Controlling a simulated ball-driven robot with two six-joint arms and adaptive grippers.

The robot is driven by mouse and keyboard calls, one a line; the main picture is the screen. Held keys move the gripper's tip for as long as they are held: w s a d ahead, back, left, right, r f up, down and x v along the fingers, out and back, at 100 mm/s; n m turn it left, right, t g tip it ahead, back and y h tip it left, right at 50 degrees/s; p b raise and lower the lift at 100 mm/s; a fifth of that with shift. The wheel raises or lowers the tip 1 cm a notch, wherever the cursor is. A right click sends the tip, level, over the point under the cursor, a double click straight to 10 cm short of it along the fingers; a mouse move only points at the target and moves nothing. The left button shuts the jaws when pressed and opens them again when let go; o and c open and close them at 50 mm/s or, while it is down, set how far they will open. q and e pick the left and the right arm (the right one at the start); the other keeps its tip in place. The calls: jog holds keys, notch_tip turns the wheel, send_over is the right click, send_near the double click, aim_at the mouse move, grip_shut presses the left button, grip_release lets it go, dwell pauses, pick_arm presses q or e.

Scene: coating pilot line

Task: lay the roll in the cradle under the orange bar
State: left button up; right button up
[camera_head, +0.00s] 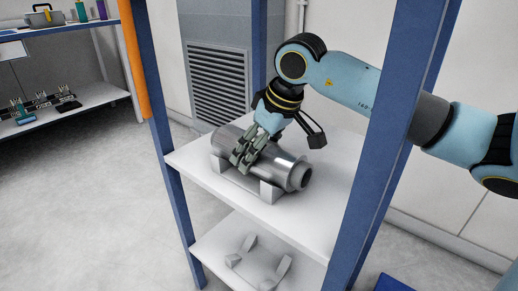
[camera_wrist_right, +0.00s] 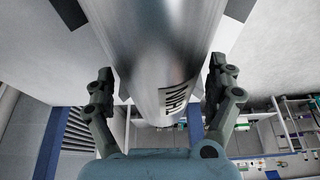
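The roll (camera_head: 287,168) is a shiny metal cylinder with a narrower end. In the head view it lies slantwise at a cradle with pale blocks (camera_head: 269,192) on the rack's upper shelf. I cannot tell whether it bears fully on the blocks. My right gripper (camera_head: 247,157) reaches down over the roll. In the right wrist view the roll (camera_wrist_right: 165,50) fills the gap between the fingers (camera_wrist_right: 160,88), which lie against its two sides; dark lettering shows on it. The orange bar (camera_head: 133,58) runs along the rack's left front post. My left gripper is out of view.
An empty cradle (camera_head: 259,262) stands on the lower shelf (camera_head: 215,248). Blue posts (camera_head: 386,130) frame the rack; my right arm passes behind the right front one. A bench with tools (camera_head: 45,105) stands far left. The floor at left is clear.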

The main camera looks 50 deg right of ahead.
jog(key=shift+o, duration=0.3)
jog(key=shift+r+p, duration=0.2)
jog(key=shift+p, duration=0.15)
jog(key=p+v, duration=0.2)
jog(key=v, duration=0.3)
jog(key=shift+r+p, duration=0.3)
jog(key=shift+p, duration=0.1)
jog(key=s+p, duration=0.2)
jog(key=s, duration=0.1)
jog(key=s+p, duration=0.2)
jog(key=s, duration=0.2)
jog(key=s+d+p, duration=0.1)
jog(key=s+p, duration=0.1)
jog(key=s, duration=0.1)
jog(key=shift+s+f, duration=0.1)
jog(key=shift+s, duration=0.05)
jog(key=shift+s+d+f+p, duration=0.1)
jog(key=shift+s+f+p, duration=0.2)
jog(key=shift+s+p, duration=0.4)
